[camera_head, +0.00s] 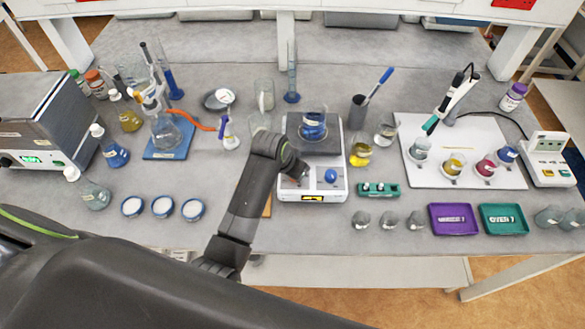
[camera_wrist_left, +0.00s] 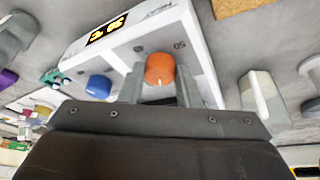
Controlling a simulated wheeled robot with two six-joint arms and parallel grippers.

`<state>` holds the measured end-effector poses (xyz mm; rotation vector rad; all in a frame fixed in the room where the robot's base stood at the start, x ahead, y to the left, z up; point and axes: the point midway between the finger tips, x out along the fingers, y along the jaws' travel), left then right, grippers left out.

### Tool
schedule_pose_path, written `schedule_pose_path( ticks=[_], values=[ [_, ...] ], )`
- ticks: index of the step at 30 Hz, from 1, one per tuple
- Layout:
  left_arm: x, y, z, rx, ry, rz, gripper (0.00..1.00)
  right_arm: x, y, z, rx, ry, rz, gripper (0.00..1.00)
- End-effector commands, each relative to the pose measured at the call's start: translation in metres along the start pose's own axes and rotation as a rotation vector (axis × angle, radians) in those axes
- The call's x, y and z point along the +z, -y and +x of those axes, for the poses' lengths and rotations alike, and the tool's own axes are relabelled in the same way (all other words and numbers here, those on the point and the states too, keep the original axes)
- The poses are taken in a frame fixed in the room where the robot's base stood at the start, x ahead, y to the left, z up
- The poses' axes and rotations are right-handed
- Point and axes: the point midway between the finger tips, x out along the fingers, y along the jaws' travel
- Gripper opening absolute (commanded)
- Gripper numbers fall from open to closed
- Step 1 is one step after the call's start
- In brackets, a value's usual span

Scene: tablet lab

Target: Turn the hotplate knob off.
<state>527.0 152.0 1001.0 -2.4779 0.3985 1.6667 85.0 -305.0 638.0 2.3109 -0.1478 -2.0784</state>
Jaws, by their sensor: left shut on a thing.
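The white hotplate (camera_head: 340,188) stands mid-table with a beaker of blue liquid (camera_head: 313,124) on its dark top plate. Its lit display (camera_wrist_left: 106,30) shows amber digits, upside down in the wrist view. An orange knob (camera_wrist_left: 160,70) with a white mark sits on its control face; in the head view my gripper hides it. A blue knob (camera_head: 331,175) is to its right in the head view, also seen in the wrist view (camera_wrist_left: 98,87). My left gripper (camera_head: 301,176) is shut on the orange knob, one finger on each side. My right gripper is not in view.
A green device (camera_head: 378,189) lies right of the hotplate, with several small grey vessels in front. A yellow-liquid flask (camera_head: 361,151) stands close to the hotplate's right side. A cork-like mat (camera_wrist_left: 240,5) lies beside it.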

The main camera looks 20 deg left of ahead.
Motion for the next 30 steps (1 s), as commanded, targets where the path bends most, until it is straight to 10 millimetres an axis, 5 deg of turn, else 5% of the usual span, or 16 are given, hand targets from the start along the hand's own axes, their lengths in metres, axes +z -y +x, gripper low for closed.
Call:
schedule_pose_path(
  ticks=[15, 30],
  values=[
    [-0.0002, -0.0036, 0.0005, -0.125, -0.014, -0.308, 0.07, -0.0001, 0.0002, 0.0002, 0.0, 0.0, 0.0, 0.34],
    [-0.0004, -0.0037, 0.0004, -0.149, -0.016, -0.363, 0.07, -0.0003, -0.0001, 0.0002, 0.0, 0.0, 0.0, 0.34]
  ],
)
